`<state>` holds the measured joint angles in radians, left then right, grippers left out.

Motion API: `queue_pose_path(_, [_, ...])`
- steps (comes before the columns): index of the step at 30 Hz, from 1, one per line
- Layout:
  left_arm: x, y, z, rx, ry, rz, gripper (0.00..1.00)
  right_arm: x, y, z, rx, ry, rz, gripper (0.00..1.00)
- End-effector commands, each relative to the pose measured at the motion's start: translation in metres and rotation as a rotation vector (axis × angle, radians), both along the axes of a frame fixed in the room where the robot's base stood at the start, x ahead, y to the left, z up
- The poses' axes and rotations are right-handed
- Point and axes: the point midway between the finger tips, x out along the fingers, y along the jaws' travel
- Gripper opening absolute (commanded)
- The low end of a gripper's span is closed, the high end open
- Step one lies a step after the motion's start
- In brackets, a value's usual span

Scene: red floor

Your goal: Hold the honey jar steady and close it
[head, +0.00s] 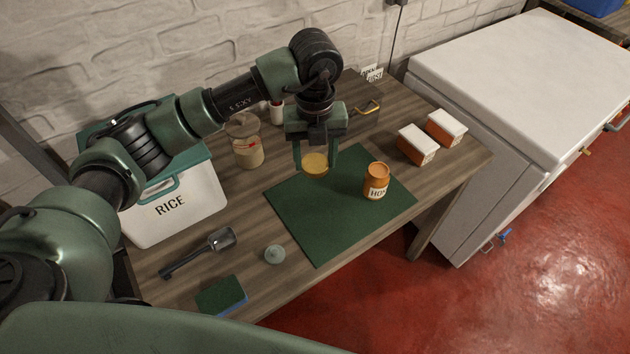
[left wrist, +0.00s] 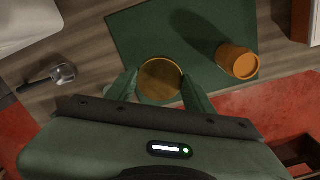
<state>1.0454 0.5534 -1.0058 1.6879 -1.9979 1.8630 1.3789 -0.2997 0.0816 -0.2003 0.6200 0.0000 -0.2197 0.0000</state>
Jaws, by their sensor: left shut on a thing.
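The honey jar (head: 375,184) is orange with a pale label reading "HON". It stands upright on the dark green mat (head: 312,228), with nothing gripping it; it also shows in the left wrist view (left wrist: 238,62). My left gripper (head: 315,163) is shut on a round golden lid (head: 314,170), held level above the mat, to the left of the jar and apart from it. In the left wrist view the lid (left wrist: 160,80) sits between both fingers. No lid shows on the jar. My right gripper is not in view.
A white RICE bin (head: 178,211) and a glass jar (head: 247,153) stand left and behind. A scoop (head: 205,250), a small round pale-green thing (head: 275,253) and a sponge (head: 221,296) lie in front. Two orange-and-white boxes (head: 416,145) (head: 446,128) stand at right. The mat's front is clear.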

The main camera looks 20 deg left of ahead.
Motion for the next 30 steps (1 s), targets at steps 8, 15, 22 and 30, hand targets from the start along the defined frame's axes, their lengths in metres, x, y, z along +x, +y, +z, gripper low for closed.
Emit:
queue_pose_path(8, [0.0, 0.0, 0.043, -0.001, 0.0, 0.001, 0.15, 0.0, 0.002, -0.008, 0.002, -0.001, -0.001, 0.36])
queue_pose_path(15, [0.0, 0.0, 0.05, 0.0, 0.001, 0.001, 0.15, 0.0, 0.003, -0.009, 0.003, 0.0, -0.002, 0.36])
queue_pose_path(22, [0.0, 0.0, 0.049, 0.0, 0.001, 0.001, 0.15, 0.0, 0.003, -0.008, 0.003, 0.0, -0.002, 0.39])
queue_pose_path(30, [-0.006, 0.003, 0.049, 0.002, -0.007, -0.203, 0.15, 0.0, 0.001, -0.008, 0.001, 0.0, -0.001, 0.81])
